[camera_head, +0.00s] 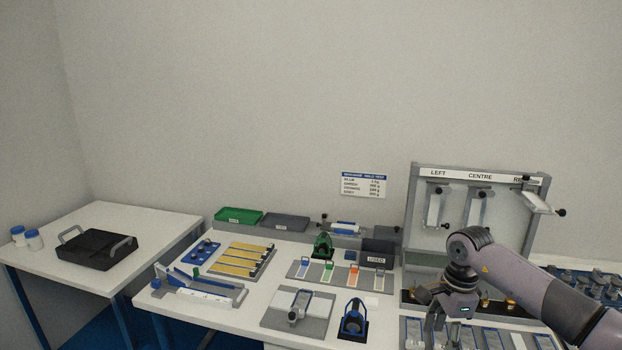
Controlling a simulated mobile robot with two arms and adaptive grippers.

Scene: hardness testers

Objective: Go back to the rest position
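My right arm comes in from the right edge. Its gripper (447,325) points down over the front right of the main table, above a row of grey plates (490,338). Its fingers are partly hidden by the wrist and blend with the things below, so I cannot tell whether they are open or shut, or touching anything. My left gripper is not in view.
A grey rack (480,178) labelled LEFT and CENTRE stands behind the gripper. The main table (250,312) holds testers, green (240,216) and grey (285,223) trays and colored strips. A side table (150,225) carries a black tray (97,249) and two jars.

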